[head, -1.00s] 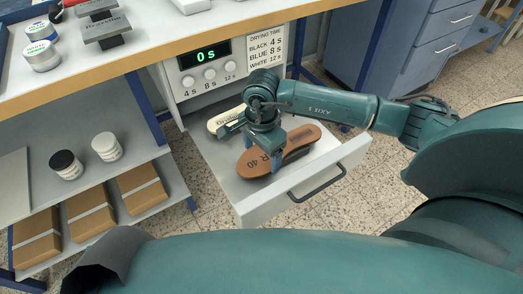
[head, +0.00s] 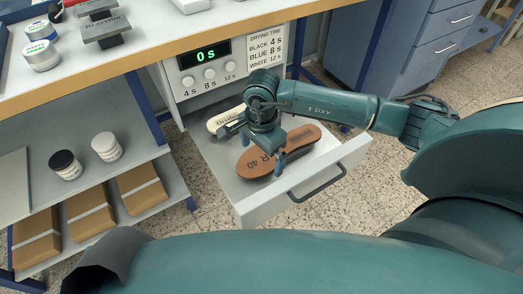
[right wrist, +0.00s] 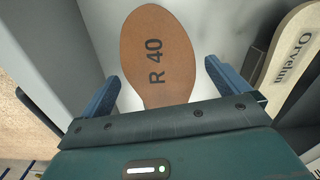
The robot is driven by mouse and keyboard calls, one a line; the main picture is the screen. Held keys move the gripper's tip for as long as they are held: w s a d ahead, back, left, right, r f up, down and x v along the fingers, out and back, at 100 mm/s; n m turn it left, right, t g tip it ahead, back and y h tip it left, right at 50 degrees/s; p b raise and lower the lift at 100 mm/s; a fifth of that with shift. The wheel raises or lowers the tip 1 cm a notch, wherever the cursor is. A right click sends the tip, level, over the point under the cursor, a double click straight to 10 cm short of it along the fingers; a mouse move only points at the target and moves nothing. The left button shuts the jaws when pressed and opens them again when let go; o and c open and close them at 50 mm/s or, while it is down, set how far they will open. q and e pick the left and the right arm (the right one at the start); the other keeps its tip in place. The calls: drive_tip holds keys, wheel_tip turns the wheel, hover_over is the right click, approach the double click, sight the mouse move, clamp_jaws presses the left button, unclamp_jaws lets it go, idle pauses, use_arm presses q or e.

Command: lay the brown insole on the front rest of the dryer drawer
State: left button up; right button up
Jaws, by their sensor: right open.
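The brown insole (head: 305,138), marked "R 40", lies in the front part of the open dryer drawer (head: 262,208), close behind its front panel. The insole also shows in the right wrist view (right wrist: 155,30), face up. It covers whatever is under it, so I cannot see the front rest itself. My right gripper (head: 265,156) is open above the insole's narrower part. In the right wrist view its two blue fingers (right wrist: 162,88) stand apart, one on each side of the insole, with gaps between. My left gripper is not in view.
A cream insole (head: 225,120) with dark lettering lies farther back in the drawer; it also shows in the right wrist view (right wrist: 292,60). The dryer panel (head: 205,65) reads "0 s". The drawer handle (head: 318,183) sticks out at the front. Jars and brown boxes fill the left shelf.

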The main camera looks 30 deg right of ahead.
wheel_tip(320, 180, up, 13)
drive_tip(key=p, duration=0.2)
idle(0.3)
drive_tip(key=shift+r, duration=0.1)
